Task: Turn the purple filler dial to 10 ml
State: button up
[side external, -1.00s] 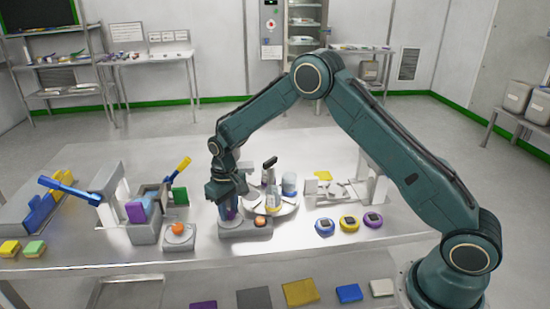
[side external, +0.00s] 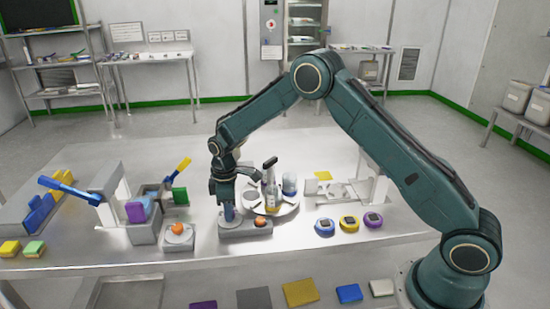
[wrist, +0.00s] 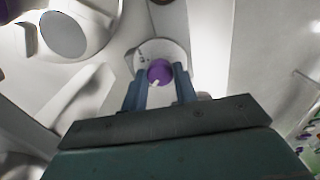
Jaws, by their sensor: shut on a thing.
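The purple filler dial (wrist: 159,71) shows in the wrist view on a pale round plate (wrist: 147,50), with a small white mark at its lower edge. My gripper (wrist: 161,88) has its two blue-grey fingers on either side of the dial and is shut on it. In the side view my gripper (side external: 229,212) points straight down at the left end of the grey filler base (side external: 246,231). The dial is mostly hidden by the fingers there. The scale cannot be read.
An orange button (side external: 260,221) sits on the filler base, right of my gripper. A round white tray (side external: 289,208) with bottles stands close behind. Another orange-topped unit (side external: 179,240) is to the left.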

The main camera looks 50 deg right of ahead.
dwell(0.3)
jog(key=o, duration=1)
jog(key=shift+r, duration=6.95)
